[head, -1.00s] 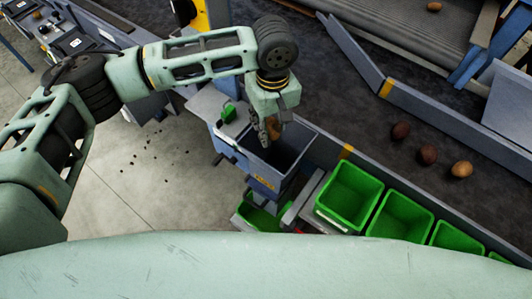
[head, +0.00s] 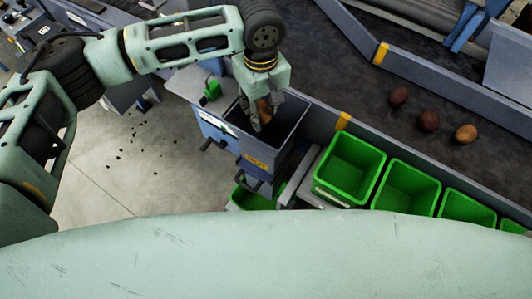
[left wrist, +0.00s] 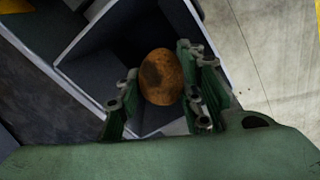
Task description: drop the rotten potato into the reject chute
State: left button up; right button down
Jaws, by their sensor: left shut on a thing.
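The rotten potato (left wrist: 161,76) is brown with a dark patch in the left wrist view. It is held between the fingers of my left gripper (left wrist: 160,95), which is shut on it. In the head view the potato (head: 264,111) is partly hidden by my left gripper (head: 260,115). The gripper points down at the open top of the reject chute (head: 256,163), a grey-blue box with a dark inside and a yellow label. In the left wrist view the chute's walls (left wrist: 88,32) surround the dark opening beyond the potato. My right gripper is not in view.
Several green bins (head: 350,166) stand in a row right of the chute. Three potatoes (head: 428,121) lie on the dark belt (head: 365,95) behind a grey rail. A small green device (head: 211,90) sits on the ledge left of the chute. Dark crumbs lie on the floor.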

pick_arm(q)
jog(key=shift+r, duration=0.1)
jog(key=o, duration=1.3)
notch_tip(320, 180, up, 12)
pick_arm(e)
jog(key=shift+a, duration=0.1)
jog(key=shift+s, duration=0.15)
